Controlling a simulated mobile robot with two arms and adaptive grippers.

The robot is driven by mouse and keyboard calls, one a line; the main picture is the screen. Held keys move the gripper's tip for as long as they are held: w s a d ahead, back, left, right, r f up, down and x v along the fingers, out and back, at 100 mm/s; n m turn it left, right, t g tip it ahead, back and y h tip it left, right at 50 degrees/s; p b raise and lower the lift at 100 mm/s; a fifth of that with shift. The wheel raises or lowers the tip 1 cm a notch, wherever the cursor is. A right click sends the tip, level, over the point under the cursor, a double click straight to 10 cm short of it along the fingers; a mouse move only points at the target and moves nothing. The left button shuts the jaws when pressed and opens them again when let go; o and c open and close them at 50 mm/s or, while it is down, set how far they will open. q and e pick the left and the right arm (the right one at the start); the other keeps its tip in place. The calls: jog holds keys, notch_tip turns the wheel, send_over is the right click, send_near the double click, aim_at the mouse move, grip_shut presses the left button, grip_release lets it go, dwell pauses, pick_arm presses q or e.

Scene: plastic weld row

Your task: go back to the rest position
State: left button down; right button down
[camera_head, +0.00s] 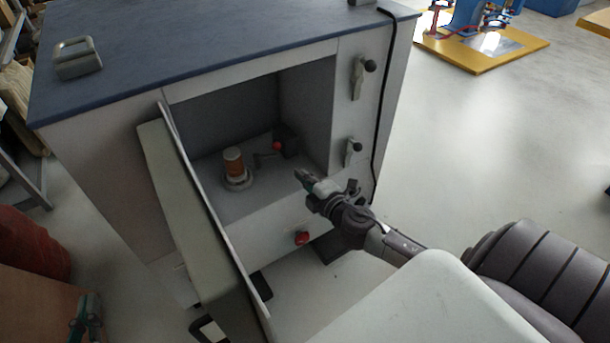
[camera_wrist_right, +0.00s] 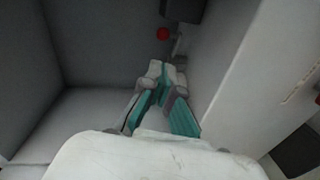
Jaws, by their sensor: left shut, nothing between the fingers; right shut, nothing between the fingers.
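My right gripper (camera_head: 303,178) is at the front opening of the grey cabinet (camera_head: 150,192), close to the right side of the opening. Its fingers are shut with nothing between them; they also show shut in the right wrist view (camera_wrist_right: 160,70). My left gripper (camera_head: 84,318) is at the bottom left corner of the head view, low beside the cabinet and partly cut off by the frame edge. It is shut and empty.
The cabinet's door (camera_head: 190,215) stands open on the left. Inside are an orange-topped cylinder (camera_head: 234,162) and a red knob (camera_head: 277,146), which also shows in the right wrist view (camera_wrist_right: 163,34). Two handles sit right of the opening. Open floor (camera_head: 480,150) lies to the right.

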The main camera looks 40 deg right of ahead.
jog(key=shift+s, duration=0.35)
